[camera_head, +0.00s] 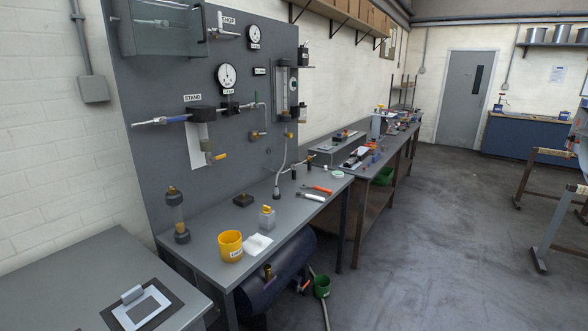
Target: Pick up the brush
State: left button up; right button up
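I cannot clearly make out the brush. Two small slim tools lie on the grey bench (205,255) towards its far right end: one with an orange-red handle (318,189) and one pale with a dark end (310,197). They are too small to tell whether either is a brush. Neither of my grippers is in view.
The bench also holds a yellow cup (230,246), a white cloth (257,244), a small yellow-topped block (267,217) and a glass cylinder (176,214). A dark gauge panel (160,90) stands behind. Open floor lies right.

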aim_at(303, 194)
jog(key=i+l, duration=0.25)
jog(key=i, duration=0.2)
jog(key=i+l+z, duration=0.1)
jog(key=i+l, duration=0.15)
jog(key=i, duration=0.25)
